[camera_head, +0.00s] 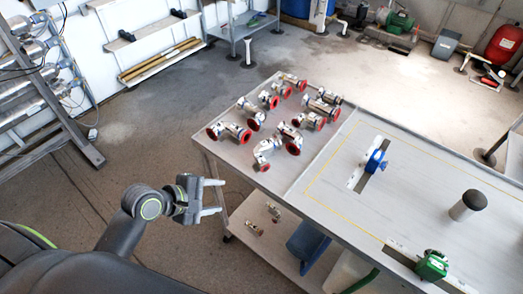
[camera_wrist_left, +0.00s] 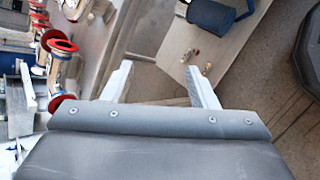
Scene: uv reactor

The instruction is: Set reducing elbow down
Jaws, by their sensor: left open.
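Several shiny metal pipe fittings with red end faces lie on the left part of the grey table (camera_head: 330,165). One bent, elbow-like fitting (camera_head: 267,150) lies nearest the front edge; I cannot tell for sure which piece is the reducing elbow. My left gripper (camera_head: 214,197) is open and empty, off the table's front left corner and apart from the fittings. In the left wrist view its two fingers (camera_wrist_left: 160,88) stand apart with nothing between them, and a red-ended fitting (camera_wrist_left: 62,62) shows at the left. My right gripper is not in view.
A blue valve (camera_head: 375,160), a dark-topped post (camera_head: 467,205) and a green device (camera_head: 432,265) stand on the table's right part. A lower shelf holds a blue bin (camera_head: 307,243) and small brass parts (camera_head: 253,228). The floor left of the table is clear.

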